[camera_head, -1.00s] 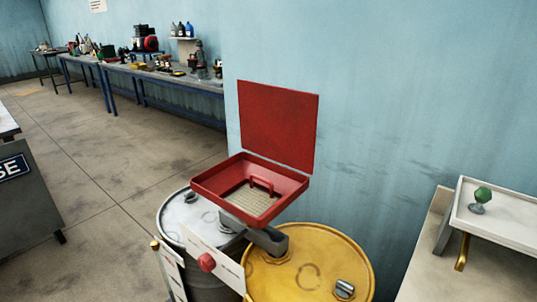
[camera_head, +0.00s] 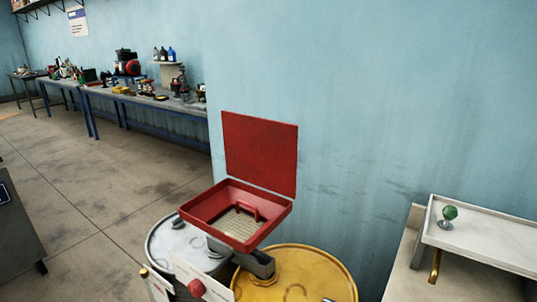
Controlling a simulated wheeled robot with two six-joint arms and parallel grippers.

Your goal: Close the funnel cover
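The red square funnel (camera_head: 236,214) sits above the drums, with a mesh and a red handle inside it. Its red cover (camera_head: 260,154) stands open, upright along the funnel's back edge and close to the blue wall. Neither of my grippers shows in the head view.
A yellow drum (camera_head: 310,264) stands below the funnel at the right and a grey drum (camera_head: 170,240) at the left. A white tray-like top (camera_head: 480,241) with a green knob (camera_head: 450,212) is at the right. Long workbenches (camera_head: 145,102) line the back wall. Open floor lies at the left.

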